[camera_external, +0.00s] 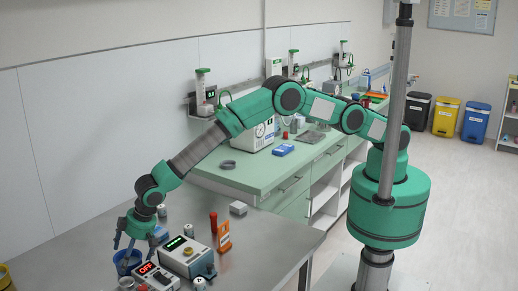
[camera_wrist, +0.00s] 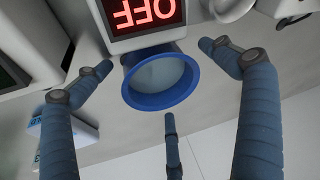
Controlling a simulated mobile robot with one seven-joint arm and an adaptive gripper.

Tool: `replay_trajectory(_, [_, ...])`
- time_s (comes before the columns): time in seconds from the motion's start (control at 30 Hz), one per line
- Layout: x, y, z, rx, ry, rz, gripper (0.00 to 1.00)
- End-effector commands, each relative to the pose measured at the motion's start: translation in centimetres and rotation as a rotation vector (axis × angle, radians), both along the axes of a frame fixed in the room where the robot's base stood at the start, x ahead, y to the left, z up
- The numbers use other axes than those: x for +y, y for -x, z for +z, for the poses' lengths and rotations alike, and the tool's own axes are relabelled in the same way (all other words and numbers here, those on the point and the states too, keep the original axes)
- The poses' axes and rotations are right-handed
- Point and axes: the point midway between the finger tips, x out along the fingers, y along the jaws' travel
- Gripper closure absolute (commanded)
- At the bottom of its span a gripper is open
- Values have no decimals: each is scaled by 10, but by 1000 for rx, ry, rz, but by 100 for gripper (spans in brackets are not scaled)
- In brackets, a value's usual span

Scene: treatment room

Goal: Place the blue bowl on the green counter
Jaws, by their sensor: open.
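The blue bowl (camera_external: 124,265) stands on the grey metal table at the lower left, close beside a device with a red OFF display. In the wrist view the blue bowl (camera_wrist: 161,103) shows its open top and light inside. My gripper (camera_external: 134,248) is open, pointing down at the bowl. In the wrist view the three fingers of my gripper (camera_wrist: 160,77) are spread around the bowl, with gaps visible to its rim. The green counter (camera_external: 258,176) stands beyond the metal table, with bare surface at its near end.
The OFF device (camera_external: 154,277) and a green-display device (camera_external: 187,257) crowd the bowl's right side. An orange item (camera_external: 223,238), a red bottle (camera_external: 213,223) and a grey block (camera_external: 238,208) stand farther right. A dark round dish (camera_external: 227,165) and a blue box (camera_external: 284,150) occupy the counter.

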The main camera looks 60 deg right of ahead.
Motion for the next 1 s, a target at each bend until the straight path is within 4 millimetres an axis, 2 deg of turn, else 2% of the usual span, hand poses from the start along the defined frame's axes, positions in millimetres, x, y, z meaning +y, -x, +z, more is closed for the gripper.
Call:
replay_trajectory(0.43, [0, 0, 0, 0, 0, 0, 4])
replay_trajectory(0.47, [0, 0, 0, 0, 0, 0, 6])
replay_trajectory(0.67, [0, 0, 0, 0, 0, 0, 46])
replay_trajectory(0.73, [0, 0, 0, 0, 0, 0, 48])
replay_trajectory(0.77, [0, 0, 0, 0, 0, 0, 53])
replay_trajectory(1.0, [0, 0, 2, 1, 1, 0, 53])
